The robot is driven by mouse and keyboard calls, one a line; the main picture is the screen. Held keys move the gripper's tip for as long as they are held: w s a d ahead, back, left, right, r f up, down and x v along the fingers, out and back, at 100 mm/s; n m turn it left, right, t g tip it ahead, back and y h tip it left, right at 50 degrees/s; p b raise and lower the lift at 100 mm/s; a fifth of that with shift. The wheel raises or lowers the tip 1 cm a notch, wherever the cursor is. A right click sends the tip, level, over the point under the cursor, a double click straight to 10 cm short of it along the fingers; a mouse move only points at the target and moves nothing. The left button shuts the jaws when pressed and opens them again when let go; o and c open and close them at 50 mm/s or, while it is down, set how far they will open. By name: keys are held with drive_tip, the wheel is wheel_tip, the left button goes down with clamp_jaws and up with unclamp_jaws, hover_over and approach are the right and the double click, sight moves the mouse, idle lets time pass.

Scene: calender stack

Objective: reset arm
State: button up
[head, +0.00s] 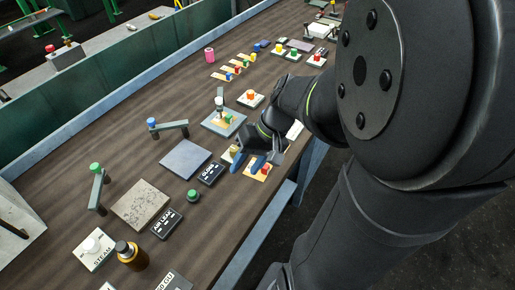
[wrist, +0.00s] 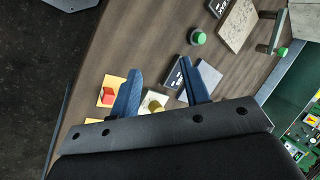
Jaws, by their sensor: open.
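My gripper (head: 247,164) hangs low over the wooden table at the right of the middle in the head view. Its two blue fingers are spread apart with nothing between them; the wrist view shows them too (wrist: 160,68). A red button on a yellow-orange plate (head: 264,170) lies beside the fingers, and in the wrist view the red button (wrist: 108,97) is just left of the left finger. A yellow knob on a pale plate (wrist: 155,102) shows between the fingers, close to the gripper body. Whether the fingers touch either plate, I cannot tell.
A dark lettered block (head: 210,173), a grey-blue plate (head: 184,159) and a green knob (head: 193,195) lie left of my gripper. A brown bottle (head: 131,256) stands near the front. Several button plates lie farther back.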

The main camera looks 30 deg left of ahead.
idle(0.4)
drive_tip(key=w+a+m+g+y, duration=0.1)
drive_tip(key=w+a+m+y, duration=0.3)
drive_tip(key=a+m, duration=0.3)
drive_tip(key=w+a+m+y, duration=0.5)
drive_tip(key=a+m, duration=0.3)
drive_tip(key=shift+a+f+m+g, duration=0.15)
drive_tip(key=shift+a+m+g, duration=0.15)
drive_tip(key=shift+g, duration=0.1)
drive_tip(key=shift+s+d, duration=0.1)
